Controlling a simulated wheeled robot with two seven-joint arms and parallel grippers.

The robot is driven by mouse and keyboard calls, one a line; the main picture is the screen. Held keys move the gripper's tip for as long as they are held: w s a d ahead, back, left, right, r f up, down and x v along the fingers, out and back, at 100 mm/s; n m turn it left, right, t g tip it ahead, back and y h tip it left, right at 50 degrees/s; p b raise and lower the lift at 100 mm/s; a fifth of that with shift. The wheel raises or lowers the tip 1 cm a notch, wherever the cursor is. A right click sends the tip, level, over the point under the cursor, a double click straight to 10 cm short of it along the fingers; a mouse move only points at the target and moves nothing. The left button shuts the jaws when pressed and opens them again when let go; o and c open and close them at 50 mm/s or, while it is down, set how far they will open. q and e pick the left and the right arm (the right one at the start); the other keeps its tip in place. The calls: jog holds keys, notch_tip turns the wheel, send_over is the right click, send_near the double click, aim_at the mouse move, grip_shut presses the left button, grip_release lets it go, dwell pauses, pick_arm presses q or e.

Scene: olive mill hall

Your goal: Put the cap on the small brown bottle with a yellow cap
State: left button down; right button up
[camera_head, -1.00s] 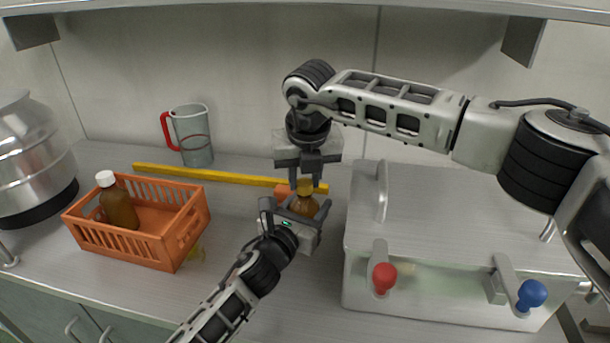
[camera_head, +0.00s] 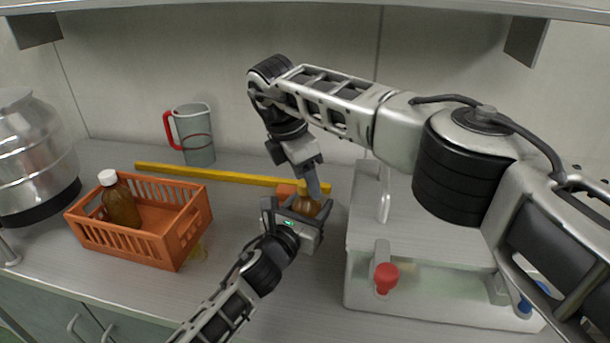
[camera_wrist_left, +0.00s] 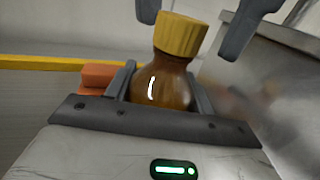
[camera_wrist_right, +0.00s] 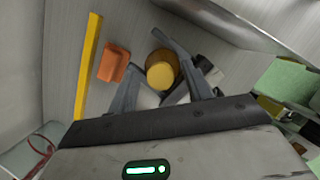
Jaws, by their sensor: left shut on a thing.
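The small brown bottle (camera_head: 306,207) stands in the jaws of my left gripper (camera_head: 298,208), which is shut on its body. The left wrist view shows the bottle (camera_wrist_left: 160,88) with the ribbed yellow cap (camera_wrist_left: 180,36) sitting on its neck. Whether the cap is screwed tight cannot be told. My right gripper (camera_head: 312,188) is over the bottle, pointing down. In the left wrist view its two fingers (camera_wrist_left: 200,22) are apart, one on each side of the cap, with gaps. The right wrist view shows the cap (camera_wrist_right: 161,75) between the spread fingers.
An orange block (camera_wrist_right: 114,63) lies close beside the bottle, with a yellow bar (camera_head: 200,175) behind. An orange crate (camera_head: 160,250) holding a white-capped brown bottle (camera_head: 121,205) and a jug (camera_head: 193,135) stand left. A metal box with red knob (camera_head: 386,277) stands right.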

pick_arm(q)
jog(key=shift+f, duration=0.1)
pick_arm(e)
jog(key=shift+r, duration=2.3)
jog(key=shift+n, duration=0.3)
jog(key=shift+c, duration=0.3)
